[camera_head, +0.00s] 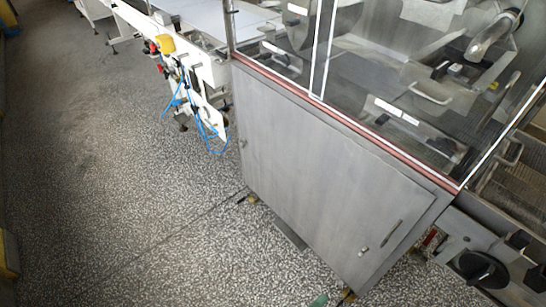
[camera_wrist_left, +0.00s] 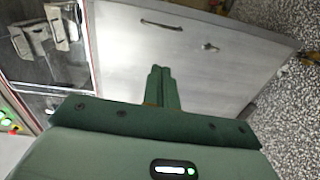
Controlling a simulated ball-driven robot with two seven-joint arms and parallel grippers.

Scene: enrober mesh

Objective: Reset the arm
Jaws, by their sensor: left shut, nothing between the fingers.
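My left gripper (camera_wrist_left: 160,88) shows in the left wrist view, its two green fingers pressed together with nothing between them. The fingers point toward the grey steel cabinet (camera_wrist_left: 190,55) and appear apart from it. In the head view only a small green bit, which looks like part of my left arm or gripper, shows at the bottom edge. The same cabinet (camera_head: 310,180) fills the middle of the head view, with its door closed. My right gripper is in neither view.
A glass-sided machine housing (camera_head: 400,70) with a red lower edge sits above the cabinet. A white conveyor frame (camera_head: 205,70) with a yellow-topped button and loose blue cables (camera_head: 200,120) stands at the upper left. The speckled floor (camera_head: 100,170) at left is clear.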

